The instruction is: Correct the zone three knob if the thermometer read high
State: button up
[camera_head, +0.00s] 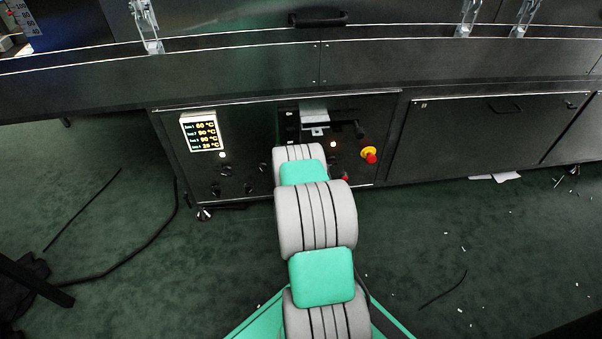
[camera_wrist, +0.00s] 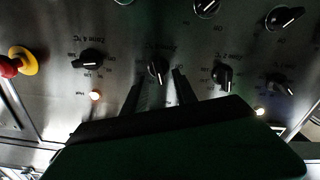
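In the wrist view, where the panel shows upside down, my gripper (camera_wrist: 157,80) points at the dark control panel. Its two dark fingers are apart. A black knob (camera_wrist: 157,70), apparently zone three by its place beside the zone four knob (camera_wrist: 88,60), shows between and just beyond the fingertips. I cannot tell whether they touch it. The zone two knob (camera_wrist: 222,76) is to the right. In the head view my arm hides part of the panel and the zone three knob. A lit display (camera_head: 203,133) gives several temperatures, small but partly readable. A scale, possibly the thermometer (camera_head: 22,17), is cut off at top left.
A red and yellow emergency stop (camera_head: 369,154) sits on the panel right of my arm and also shows in the wrist view (camera_wrist: 20,62). Other black knobs (camera_wrist: 284,17) are close to the gripper. A cable (camera_head: 130,255) lies on the green floor at left.

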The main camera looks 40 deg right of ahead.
jog(key=shift+x, duration=1.35)
jog(key=shift+c, duration=0.4)
grip_shut()
